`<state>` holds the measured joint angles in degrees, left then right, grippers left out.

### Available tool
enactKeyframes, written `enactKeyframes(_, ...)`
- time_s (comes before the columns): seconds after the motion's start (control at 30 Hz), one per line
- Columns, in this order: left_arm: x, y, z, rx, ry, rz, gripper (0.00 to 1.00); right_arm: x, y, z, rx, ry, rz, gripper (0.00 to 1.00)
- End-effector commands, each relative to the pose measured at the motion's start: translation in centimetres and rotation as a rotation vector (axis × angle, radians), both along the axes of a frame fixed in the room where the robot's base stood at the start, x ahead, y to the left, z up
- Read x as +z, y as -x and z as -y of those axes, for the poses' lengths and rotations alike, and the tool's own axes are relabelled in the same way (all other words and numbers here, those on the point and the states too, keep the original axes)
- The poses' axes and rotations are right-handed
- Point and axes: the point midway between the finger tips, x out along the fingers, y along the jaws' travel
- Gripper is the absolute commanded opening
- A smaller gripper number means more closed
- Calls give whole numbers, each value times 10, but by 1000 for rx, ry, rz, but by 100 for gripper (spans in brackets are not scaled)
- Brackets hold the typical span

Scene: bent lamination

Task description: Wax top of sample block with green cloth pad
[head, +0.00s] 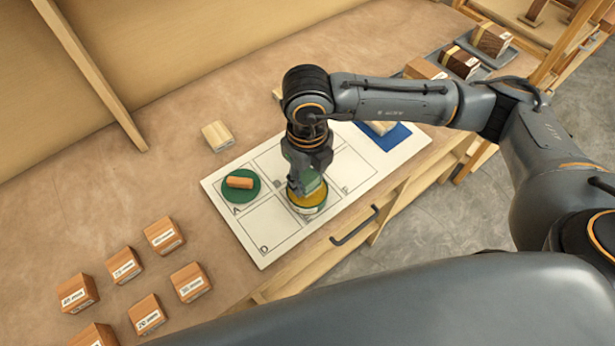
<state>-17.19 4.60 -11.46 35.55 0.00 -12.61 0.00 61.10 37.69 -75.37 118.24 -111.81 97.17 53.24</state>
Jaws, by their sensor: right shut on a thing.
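My right gripper (308,192) points down over the white marked board (222,188), shut on a round yellow-and-green thing (308,205) that looks like a tin. The fingers hide much of it, and I cannot tell whether it is lifted off the board. A green round pad (228,193) with a wooden handle lies on square A, left of the gripper. A pale wood block (380,127) sits on a blue mat (397,138) at the board's far right, partly hidden by my right arm. My left gripper is not in view.
Another pale block (217,136) lies behind the board. Several labelled wooden blocks (165,235) stand at the front left. More blocks (460,62) sit on grey trays at the back right. Square D (268,225) is bare. A drawer handle (354,226) juts from the bench front.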

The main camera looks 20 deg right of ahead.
Motion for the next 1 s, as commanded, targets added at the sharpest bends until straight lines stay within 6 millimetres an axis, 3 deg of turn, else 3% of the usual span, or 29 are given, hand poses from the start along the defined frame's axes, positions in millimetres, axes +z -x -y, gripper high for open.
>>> enactKeyframes(0.53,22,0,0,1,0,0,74,47,0,0,-1,-1,2,15)
enactKeyframes(1.0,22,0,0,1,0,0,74,49,0,0,-1,0,1,15)
